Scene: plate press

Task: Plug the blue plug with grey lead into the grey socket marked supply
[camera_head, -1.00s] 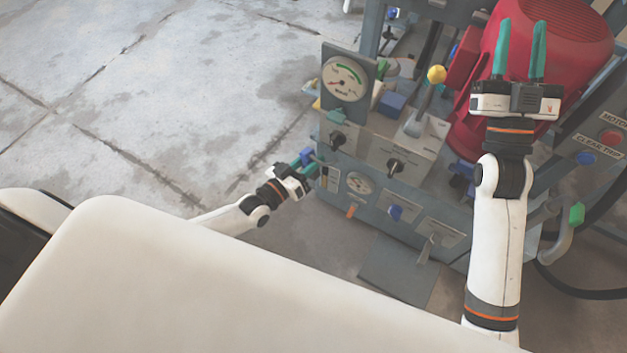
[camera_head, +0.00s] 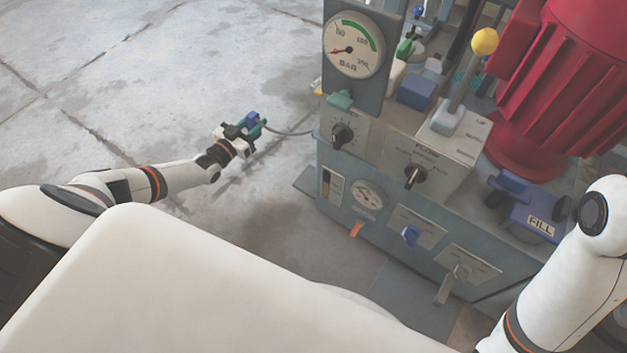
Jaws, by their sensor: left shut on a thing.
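My left gripper (camera_head: 252,128), with green-teal fingers, is at the left of the machine, over bare floor. It is shut on the small blue plug (camera_head: 252,117). A thin grey lead (camera_head: 288,132) runs from there to the machine's left side. The plug is apart from the machine, and its prongs cannot be made out. I cannot pick out a grey socket marked supply. My right arm shows at the lower right, but its gripper is outside the view.
The grey machine (camera_head: 345,235) carries a BAR gauge (camera_head: 353,45), black knobs, a yellow-topped lever (camera_head: 484,42), a blue FILL cap (camera_head: 538,222) and a red motor (camera_head: 560,75). The concrete floor (camera_head: 120,60) at left is clear.

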